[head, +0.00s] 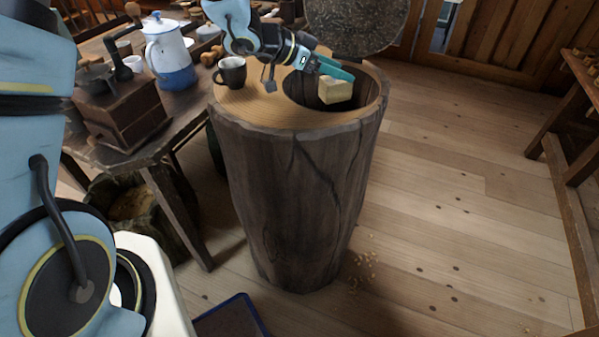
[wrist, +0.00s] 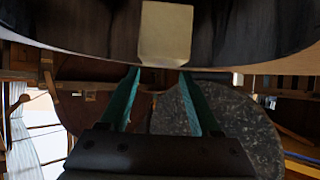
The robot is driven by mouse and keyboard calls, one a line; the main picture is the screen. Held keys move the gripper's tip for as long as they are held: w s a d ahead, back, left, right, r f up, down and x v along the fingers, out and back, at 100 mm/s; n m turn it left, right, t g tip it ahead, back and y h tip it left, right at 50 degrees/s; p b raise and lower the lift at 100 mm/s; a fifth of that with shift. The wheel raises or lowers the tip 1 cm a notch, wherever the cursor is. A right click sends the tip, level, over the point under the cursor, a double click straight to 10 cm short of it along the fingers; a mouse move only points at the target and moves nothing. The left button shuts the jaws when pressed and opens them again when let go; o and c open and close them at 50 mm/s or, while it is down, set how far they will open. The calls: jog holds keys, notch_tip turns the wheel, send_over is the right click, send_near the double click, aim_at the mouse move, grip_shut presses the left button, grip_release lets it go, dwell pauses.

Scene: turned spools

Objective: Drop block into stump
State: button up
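The stump (head: 297,190) is a tall, dark, hollow wooden barrel shape with a pale ribbed top and a round opening at its right side. The pale wooden block (head: 335,91) is in the mouth of this opening, just below my gripper's teal fingers (head: 336,70). In the wrist view, the block (wrist: 165,34) lies past the fingertips, against the dark stump interior, not between the fingers. My gripper (wrist: 160,72) looks open and empty, with its two fingers apart. The bottom of the opening is hidden.
A dark mug (head: 231,73) stands on the stump's top, left of the opening. A round dark speckled disc (head: 355,22) rises behind it. A table with a blue-and-white pot (head: 170,55) and a grinder (head: 118,105) is at left. The floor at right is mostly clear.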

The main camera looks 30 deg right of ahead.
jog(key=o, duration=0.4)
jog(key=v, duration=1)
jog(key=shift+a+r, duration=0.15)
jog(key=shift+a, duration=0.2)
